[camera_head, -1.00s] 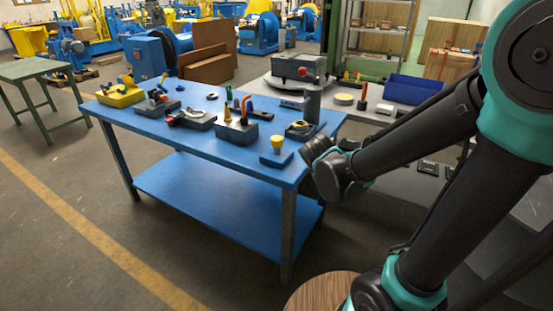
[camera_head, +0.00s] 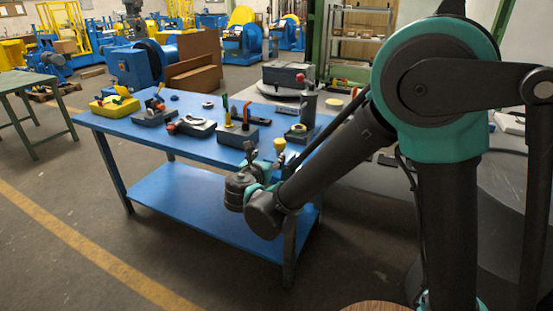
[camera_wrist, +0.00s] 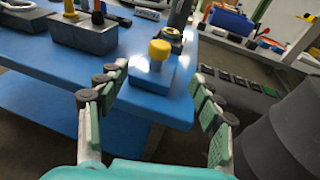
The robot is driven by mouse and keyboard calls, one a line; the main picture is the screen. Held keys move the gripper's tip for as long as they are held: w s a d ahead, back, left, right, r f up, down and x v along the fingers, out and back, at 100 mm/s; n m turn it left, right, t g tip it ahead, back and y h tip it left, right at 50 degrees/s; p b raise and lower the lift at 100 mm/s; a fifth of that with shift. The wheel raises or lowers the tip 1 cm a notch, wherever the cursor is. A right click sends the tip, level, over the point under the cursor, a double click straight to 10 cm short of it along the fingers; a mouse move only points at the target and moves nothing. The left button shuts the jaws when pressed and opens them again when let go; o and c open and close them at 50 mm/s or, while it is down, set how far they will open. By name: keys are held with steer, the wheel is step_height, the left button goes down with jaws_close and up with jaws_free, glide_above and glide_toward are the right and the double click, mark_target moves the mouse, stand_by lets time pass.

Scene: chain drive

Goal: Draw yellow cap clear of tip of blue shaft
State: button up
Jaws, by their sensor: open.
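The yellow cap (camera_wrist: 159,49) stands upright over a blue block (camera_wrist: 148,80) near the front corner of the blue table. In the head view the cap (camera_head: 279,143) shows just above my gripper (camera_head: 267,158), which hides most of the block. In the wrist view my gripper (camera_wrist: 160,78) is open and empty. Its two fingers are spread left and right, with the cap between and beyond the tips, apart from both.
A grey block with upright tools (camera_wrist: 85,35) stands left of the cap. A dark fixture (camera_wrist: 171,36) and a grey cylinder (camera_head: 308,109) stand behind it. The blue table's edge (camera_wrist: 180,119) lies close below the fingers. A blue bin (camera_wrist: 231,20) is on the bench behind.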

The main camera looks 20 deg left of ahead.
mark_target(280, 141)
steer(key=x, duration=1.7)
steer(key=shift+w+d+f, duration=0.1)
steer(key=shift+w, duration=0.05)
steer(key=shift+c, duration=0.3)
steer(key=c, duration=1.2)
